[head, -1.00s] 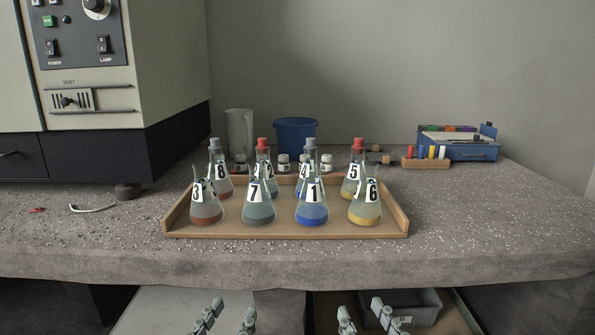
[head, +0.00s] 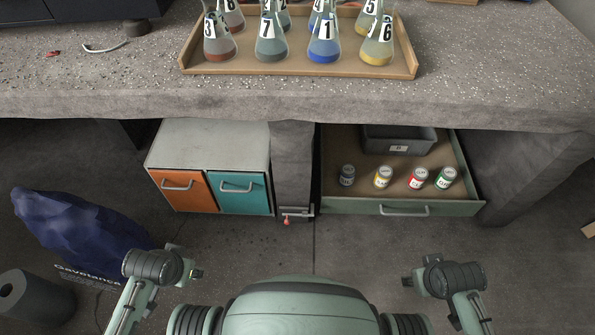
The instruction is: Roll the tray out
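Under the right of the bench is a pull-out tray (head: 343,185) with a brown floor, green sides and a green front with a grey bar handle (head: 404,211). Its front stands out past the bench edge; its back is hidden under the bench. A grey bin (head: 385,141) and several small jars stand in it. A wooden tray (head: 300,69) with numbered flasks sits on the bench top, its back cut off by the picture. My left gripper (head: 184,260) is open and empty, below the cabinet. My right gripper (head: 420,271) is open and empty, below the pull-out tray's handle, apart from it.
A pale cabinet (head: 212,142) with orange and teal doors stands left of a concrete support (head: 293,165). A red-tipped latch (head: 291,214) is beside the pull-out tray. A dark blue bag (head: 72,232) and grey roll (head: 32,302) lie at left. Floor before the tray is clear.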

